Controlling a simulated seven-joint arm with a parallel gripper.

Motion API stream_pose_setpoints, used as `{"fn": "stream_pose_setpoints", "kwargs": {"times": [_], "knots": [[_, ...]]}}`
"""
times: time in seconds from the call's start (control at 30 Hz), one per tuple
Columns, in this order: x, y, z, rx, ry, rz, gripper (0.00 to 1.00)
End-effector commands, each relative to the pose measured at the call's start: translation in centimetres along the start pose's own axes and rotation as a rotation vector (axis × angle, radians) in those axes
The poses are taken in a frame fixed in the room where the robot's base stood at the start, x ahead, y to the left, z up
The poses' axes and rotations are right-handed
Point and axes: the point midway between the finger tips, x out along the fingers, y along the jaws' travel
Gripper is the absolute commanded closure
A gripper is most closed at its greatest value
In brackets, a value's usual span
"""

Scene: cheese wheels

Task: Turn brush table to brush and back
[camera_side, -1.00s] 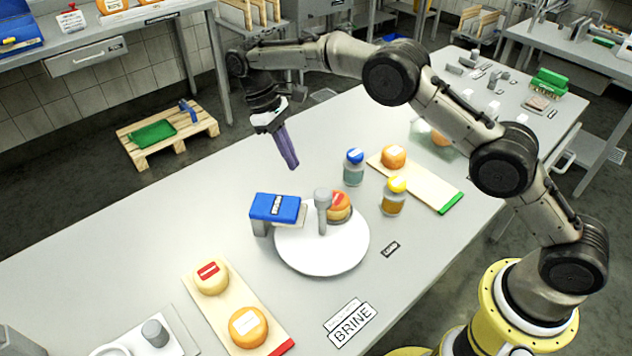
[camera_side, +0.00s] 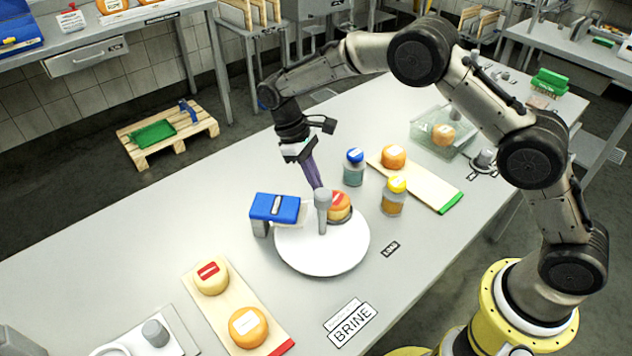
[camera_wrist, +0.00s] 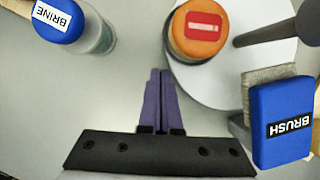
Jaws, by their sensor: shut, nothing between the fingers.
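The brush table is a white round turntable (camera_side: 318,258) with a grey upright handle (camera_side: 323,208) on it. An orange cheese wheel with a red label (camera_side: 341,208) sits on it, at the back right in the side view. The blue brush block (camera_side: 274,208) stands at its left edge; in the wrist view it reads BRUSH (camera_wrist: 284,122). My gripper (camera_side: 318,185) points down, shut and empty, just behind the handle. In the wrist view the purple fingertips (camera_wrist: 161,74) are beside the turntable's rim (camera_wrist: 222,88), apart from the cheese. Their height is hard to judge.
The blue-capped brine bottle (camera_side: 354,170) stands close right of my gripper, and a yellow-capped bottle (camera_side: 395,197) farther right. A board with cheese (camera_side: 425,187) lies behind them. Another board (camera_side: 228,305) with two cheeses is front left. The table left of the brush is clear.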

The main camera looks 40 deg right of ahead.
Motion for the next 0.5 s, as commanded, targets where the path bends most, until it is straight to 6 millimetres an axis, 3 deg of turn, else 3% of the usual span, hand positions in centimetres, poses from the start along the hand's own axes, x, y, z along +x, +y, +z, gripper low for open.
{"fn": "stream_pose_setpoints", "kwargs": {"times": [0.17, 0.5], "knots": [[0.1, 0.2, 0.3, 0.024, 0.000, -0.010, 1.00], [1.5, 1.6, 3.9, 0.358, -0.001, -0.144, 1.00]]}}
